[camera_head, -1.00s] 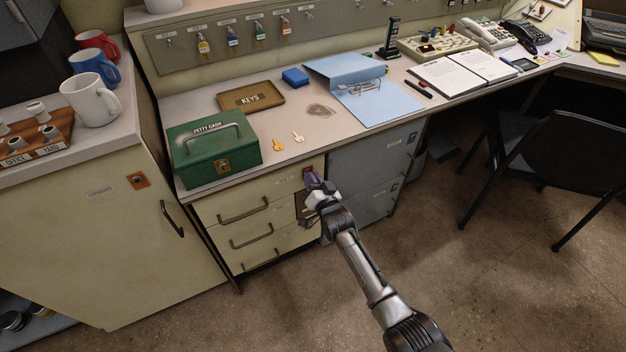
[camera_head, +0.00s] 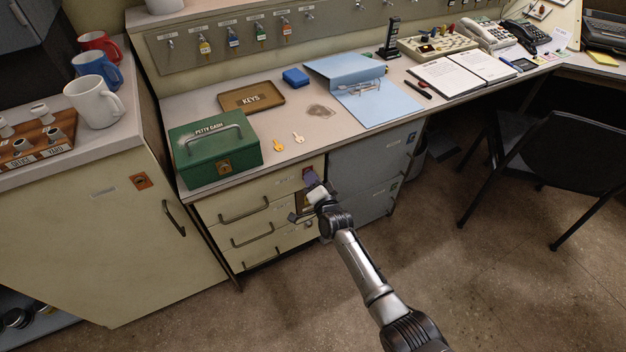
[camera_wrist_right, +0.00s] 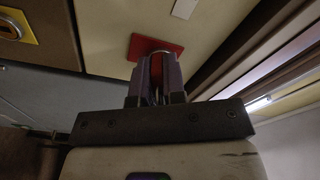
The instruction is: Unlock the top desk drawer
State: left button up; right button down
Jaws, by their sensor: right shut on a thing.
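The top desk drawer (camera_head: 243,203) is closed, under the desk edge. A red lock plate (camera_wrist_right: 148,45) at its right end shows in the wrist view, straight ahead of my fingers. My right gripper (camera_head: 311,179) is at this plate, its arm coming up from the lower right. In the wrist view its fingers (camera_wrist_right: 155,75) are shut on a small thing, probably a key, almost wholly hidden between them. I cannot tell how deep it sits in the lock. My left gripper is out of view.
A green petty cash box (camera_head: 213,150) stands on the desktop above the drawers. A yellow key (camera_head: 278,145) and a paler key (camera_head: 298,137) lie beside it, near a KEYS tray (camera_head: 251,96). A grey cabinet (camera_head: 365,165) adjoins on the right; floor in front is clear.

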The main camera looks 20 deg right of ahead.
jog(key=shift+f+m, duration=0.3)
jog(key=shift+f, duration=0.05)
jog(key=shift+m, duration=1.5)
jog(key=shift+a+m+g, duration=0.1)
jog(key=shift+m+g, duration=0.2)
jog(key=shift+m, duration=1.3)
